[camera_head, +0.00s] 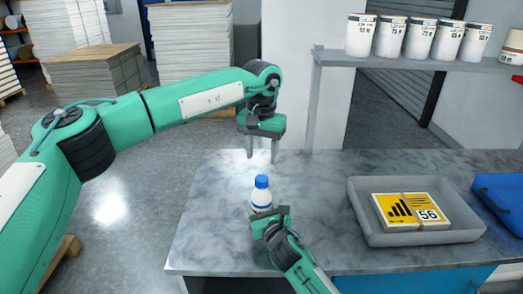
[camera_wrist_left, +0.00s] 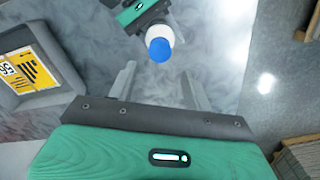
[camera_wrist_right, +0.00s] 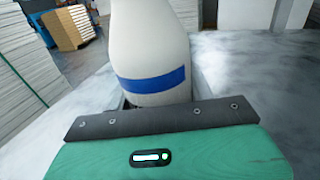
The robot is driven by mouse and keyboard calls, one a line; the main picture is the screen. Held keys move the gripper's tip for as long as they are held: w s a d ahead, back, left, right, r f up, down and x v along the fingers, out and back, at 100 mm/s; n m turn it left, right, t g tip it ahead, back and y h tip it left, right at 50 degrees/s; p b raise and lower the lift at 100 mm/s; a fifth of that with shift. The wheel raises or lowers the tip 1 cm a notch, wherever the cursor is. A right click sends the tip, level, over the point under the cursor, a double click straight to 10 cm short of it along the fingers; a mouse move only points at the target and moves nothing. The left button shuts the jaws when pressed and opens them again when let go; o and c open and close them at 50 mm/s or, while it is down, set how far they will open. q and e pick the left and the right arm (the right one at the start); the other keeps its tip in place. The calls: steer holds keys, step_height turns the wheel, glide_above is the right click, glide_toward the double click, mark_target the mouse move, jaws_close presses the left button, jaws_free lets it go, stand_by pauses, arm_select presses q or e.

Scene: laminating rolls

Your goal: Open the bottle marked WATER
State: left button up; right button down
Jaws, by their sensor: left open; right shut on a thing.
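A white bottle (camera_head: 261,199) with a blue cap (camera_head: 261,181) stands upright on the grey marbled table (camera_head: 210,215). My right gripper (camera_head: 268,217) is shut on the bottle's body from the near side. The right wrist view shows the white bottle (camera_wrist_right: 150,45) with a blue band close up; no WATER marking can be read. My left gripper (camera_head: 262,158) is open and empty, above and behind the bottle, fingers pointing down. In the left wrist view the blue cap (camera_wrist_left: 159,49) shows beyond the open fingers (camera_wrist_left: 158,88), apart from them.
A grey tray (camera_head: 365,225) holding a yellow-and-white pack (camera_head: 410,210) marked 56 sits to the right. A blue bin (camera_head: 505,195) lies at the far right. A shelf (camera_head: 400,62) with several white containers stands behind. The table left of the bottle is clear.

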mark_target(262, 178)
arm_select(q)
step_height(262, 178, down, 8)
steer(key=shift+r, duration=0.2)
steer(key=shift+c, duration=0.4)
